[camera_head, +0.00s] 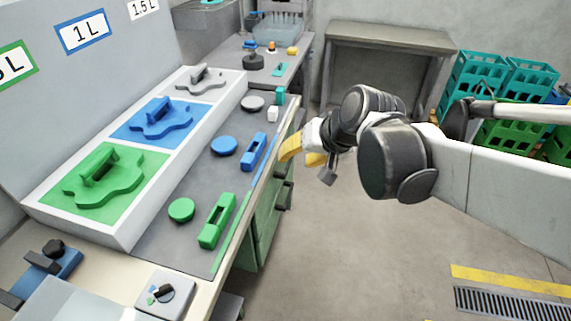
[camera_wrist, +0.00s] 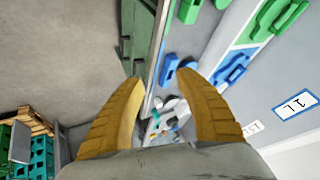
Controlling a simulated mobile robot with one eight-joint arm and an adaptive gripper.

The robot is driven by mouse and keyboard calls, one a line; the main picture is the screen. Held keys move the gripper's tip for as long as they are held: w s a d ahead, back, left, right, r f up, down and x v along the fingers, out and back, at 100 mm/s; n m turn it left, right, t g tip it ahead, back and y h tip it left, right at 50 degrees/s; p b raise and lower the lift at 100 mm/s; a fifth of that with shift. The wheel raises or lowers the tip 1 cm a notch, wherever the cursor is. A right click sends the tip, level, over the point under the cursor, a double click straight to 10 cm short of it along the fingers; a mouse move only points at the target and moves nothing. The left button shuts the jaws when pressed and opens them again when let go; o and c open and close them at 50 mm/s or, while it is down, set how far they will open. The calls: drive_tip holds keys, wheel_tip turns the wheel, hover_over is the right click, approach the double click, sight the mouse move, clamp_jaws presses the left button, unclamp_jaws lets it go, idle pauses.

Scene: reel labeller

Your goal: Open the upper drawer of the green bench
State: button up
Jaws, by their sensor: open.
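The green bench (camera_head: 262,228) stands below the grey worktop, its drawer front facing right into the aisle. Two dark handles show on that front: an upper one (camera_head: 281,169), close below my gripper, and a lower one (camera_head: 285,194). The upper drawer looks closed, though its front is seen at a steep angle. My gripper (camera_head: 304,156) has yellow fingers, open and empty, beside the worktop edge near the upper handle. In the wrist view the fingers (camera_wrist: 155,82) are spread, with the worktop edge (camera_wrist: 157,50) appearing between them and the green front (camera_wrist: 135,40) to its left. I see no contact.
On the worktop lie a green block (camera_head: 217,220), a blue block (camera_head: 253,151) and round discs. A white tray (camera_head: 128,238) holds green, blue and grey shapes. Crates (camera_head: 505,85) and an empty table (camera_head: 390,37) stand behind. The floor right of the bench is clear.

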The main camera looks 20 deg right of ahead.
drive_tip(key=w+d+f+m+t+y+b, duration=0.1)
drive_tip(key=w+d+f+m+y+b, duration=0.15)
drive_tip(key=w+f, duration=0.65)
drive_tip(key=w+d+f+m+t+y+b, duration=0.1)
drive_tip(key=w+d+f+m+t+y, duration=0.3)
drive_tip(key=w, duration=0.9)
drive_tip(key=b, duration=0.1)
approach(289, 164)
wheel_tip(289, 164, up, 6)
drive_tip(key=w+a, duration=0.2)
drive_tip(key=a, duration=0.1)
drive_tip(key=s+d+f+m+t+y+b, duration=0.15)
drive_tip(key=d+f, duration=0.25)
drive_tip(key=f, duration=0.6)
drive_tip(key=shift+t, duration=0.35)
drive_tip(key=b+x, duration=0.1)
drive_tip(key=x, duration=0.2)
drive_tip(key=b+x, duration=0.1)
drive_tip(key=x, duration=0.3)
drive_tip(key=b+x, duration=0.1)
drive_tip(key=x, duration=0.2)
drive_tip(key=shift+w+a+r, duration=0.2)
drive_tip(key=shift+a+r, duration=0.1)
clamp_jaws()
